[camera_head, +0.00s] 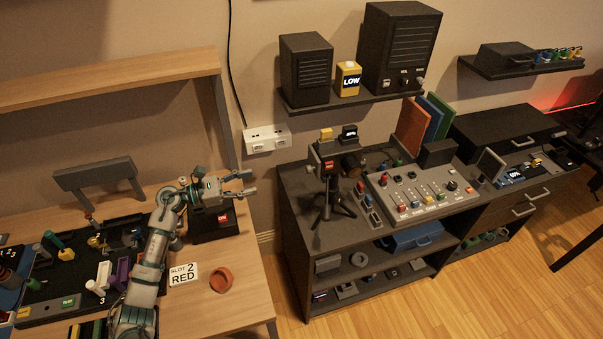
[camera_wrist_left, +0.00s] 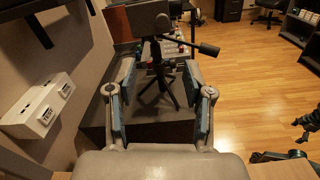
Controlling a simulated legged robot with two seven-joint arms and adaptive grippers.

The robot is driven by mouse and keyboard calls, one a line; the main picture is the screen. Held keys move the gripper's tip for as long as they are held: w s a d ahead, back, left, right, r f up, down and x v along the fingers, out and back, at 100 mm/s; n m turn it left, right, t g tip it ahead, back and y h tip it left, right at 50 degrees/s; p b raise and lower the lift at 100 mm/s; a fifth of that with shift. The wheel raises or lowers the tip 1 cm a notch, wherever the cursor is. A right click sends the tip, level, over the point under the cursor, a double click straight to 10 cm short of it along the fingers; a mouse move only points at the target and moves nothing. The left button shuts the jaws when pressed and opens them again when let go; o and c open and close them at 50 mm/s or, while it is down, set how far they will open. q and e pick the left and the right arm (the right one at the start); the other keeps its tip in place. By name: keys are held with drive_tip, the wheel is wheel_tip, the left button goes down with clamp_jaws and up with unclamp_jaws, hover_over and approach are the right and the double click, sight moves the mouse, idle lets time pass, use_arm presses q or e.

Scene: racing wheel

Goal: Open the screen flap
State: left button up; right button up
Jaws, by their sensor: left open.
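A dark camera (camera_head: 328,149) stands on a black tripod (camera_head: 327,199) on the dark cabinet. It has a small red label and a yellow block on top. I cannot make out a separate screen flap on it. In the left wrist view the camera body (camera_wrist_left: 150,18) is seen straight ahead, with a handle (camera_wrist_left: 203,48) reaching to the right. My left gripper (camera_head: 250,183) is open and empty above the wooden desk, left of the camera and apart from it. In the left wrist view its fingers (camera_wrist_left: 160,78) frame the tripod from nearer.
A mixer panel (camera_head: 425,193) sits right of the tripod. Speakers stand on the shelf (camera_head: 355,95) above. A black box (camera_head: 214,225) lies under the gripper, near a red ring (camera_head: 221,280). A gap of floor separates desk and cabinet.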

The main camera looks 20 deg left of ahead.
sight(310, 162)
use_arm(q)
drive_tip(key=p+x, duration=0.2)
drive_tip(key=x, duration=1.5)
drive_tip(key=shift+d+r+p, duration=0.2)
drive_tip(key=shift+d+p, duration=0.05)
drive_tip(key=shift+p, duration=0.1)
use_arm(e)
drive_tip(key=s+d+f, duration=0.1)
drive_tip(key=s+f, duration=0.3)
drive_tip(key=s, duration=0.1)
drive_tip(key=shift+s+d, duration=0.25)
drive_tip(key=shift+s, duration=0.15)
use_arm(q)
drive_tip(key=shift+s, duration=0.1)
drive_tip(key=c, duration=0.7)
drive_tip(key=shift+a, duration=0.15)
clamp_jaws()
